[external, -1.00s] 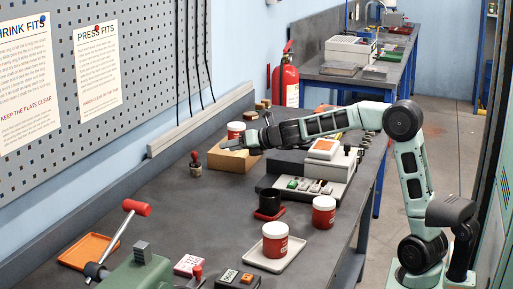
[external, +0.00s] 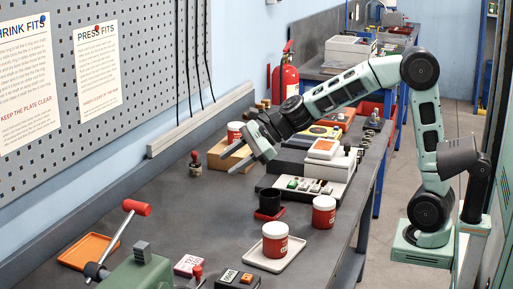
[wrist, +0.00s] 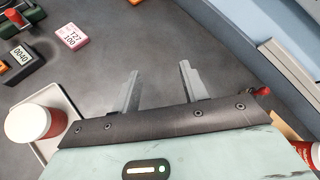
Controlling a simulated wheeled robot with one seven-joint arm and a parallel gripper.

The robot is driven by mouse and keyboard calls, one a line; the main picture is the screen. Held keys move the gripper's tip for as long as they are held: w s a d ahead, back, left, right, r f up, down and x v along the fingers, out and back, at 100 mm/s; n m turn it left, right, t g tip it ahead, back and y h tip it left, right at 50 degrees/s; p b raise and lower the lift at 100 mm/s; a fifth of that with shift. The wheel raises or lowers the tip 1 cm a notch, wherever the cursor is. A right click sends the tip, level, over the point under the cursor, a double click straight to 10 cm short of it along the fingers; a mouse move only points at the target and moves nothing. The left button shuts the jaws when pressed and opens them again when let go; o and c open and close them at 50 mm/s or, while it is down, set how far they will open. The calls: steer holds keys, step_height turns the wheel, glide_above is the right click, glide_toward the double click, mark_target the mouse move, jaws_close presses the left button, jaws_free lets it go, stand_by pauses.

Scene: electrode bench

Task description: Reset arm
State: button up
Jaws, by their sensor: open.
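My gripper (external: 256,157) is open and empty above the bench (external: 165,215) in the external view. Its two fingers stand apart over bare bench top in the wrist view (wrist: 158,88). In the external view it is in front of a wooden block (external: 228,156) with a red and white jar (external: 236,132) by it. I cannot tell if a finger touches the block. My arm reaches in from the right, bent high at the elbow.
A white tray (external: 257,261) holds a red and white jar (external: 275,240). Another jar (external: 323,212) stands near a black cup (external: 270,201). A control box (external: 315,188) lies below my forearm. A red-handled stamp (external: 196,165) stands left. The bench middle is clear.

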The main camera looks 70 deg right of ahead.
steer(key=s+a+r+n+g+p, duration=0.3)
steer(key=s+a+n+p, duration=0.3)
steer(key=s, duration=0.3)
steer(key=s+a+r+n+g+p, duration=0.3)
steer(key=s+a+n+p, duration=0.1)
steer(key=s+n+p, duration=0.4)
steer(key=s+d+r+n+g+h+p, duration=0.1)
steer(key=s+n+p, duration=0.3)
steer(key=s+n, duration=0.5)
steer(key=s+d+r+n+g+h+p, duration=0.1)
steer(key=s+d+n+h+p, duration=0.3)
steer(key=s+n, duration=0.4)
steer(key=shift+s+d+r+n+g+p, duration=0.35)
steer(key=shift+s+g+p, duration=0.35)
steer(key=shift+s, duration=0.3)
